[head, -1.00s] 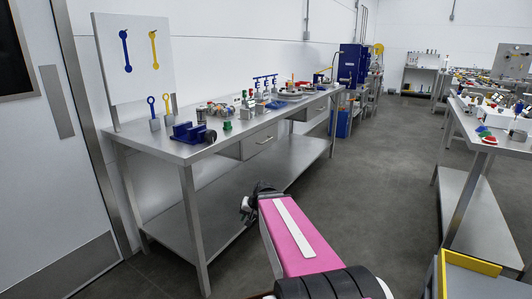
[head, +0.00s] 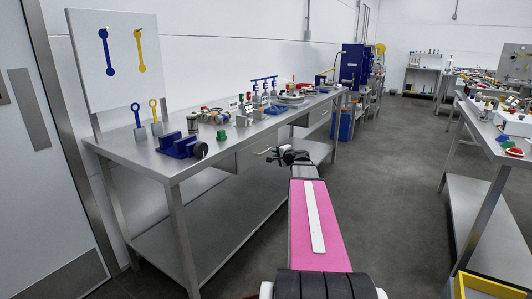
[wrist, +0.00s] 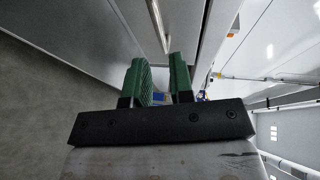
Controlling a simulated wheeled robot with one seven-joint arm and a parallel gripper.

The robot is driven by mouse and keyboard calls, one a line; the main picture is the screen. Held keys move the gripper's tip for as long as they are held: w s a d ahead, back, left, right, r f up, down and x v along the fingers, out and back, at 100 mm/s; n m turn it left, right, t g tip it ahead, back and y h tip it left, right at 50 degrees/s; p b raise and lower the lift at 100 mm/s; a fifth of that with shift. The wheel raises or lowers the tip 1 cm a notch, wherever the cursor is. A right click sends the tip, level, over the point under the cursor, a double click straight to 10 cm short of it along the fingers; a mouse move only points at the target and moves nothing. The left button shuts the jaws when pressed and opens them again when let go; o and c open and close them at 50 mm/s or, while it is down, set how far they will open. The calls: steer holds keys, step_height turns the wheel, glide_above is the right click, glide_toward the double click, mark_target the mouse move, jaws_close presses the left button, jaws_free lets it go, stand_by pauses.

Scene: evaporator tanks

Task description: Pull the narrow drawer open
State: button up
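Two metal drawers hang under the long steel workbench. The nearer drawer (head: 250,159) has a bar handle (head: 262,151) on its front and looks shut. The farther drawer (head: 318,115) is beyond my arm; I cannot tell from the frames which one is narrow. My gripper (head: 289,155) is in front of the bench, just right of the nearer drawer, and covers part of the view there. In the wrist view my green fingers (wrist: 162,80) are apart with nothing between them. A bright bar (wrist: 156,18) shows ahead of them, apart from the fingertips; it may be a handle.
The workbench (head: 150,155) carries a blue vise (head: 178,146), a green part (head: 221,136) and several fittings. A lower shelf (head: 190,225) runs beneath it. Another bench (head: 475,190) and a yellow-edged bin (head: 488,287) stand right. The aisle floor (head: 385,160) is clear.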

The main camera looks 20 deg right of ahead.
mark_target(266, 151)
steer(key=x, duration=0.8)
steer(key=shift+w+a, duration=0.15)
steer(key=shift+w, duration=0.15)
jaws_close()
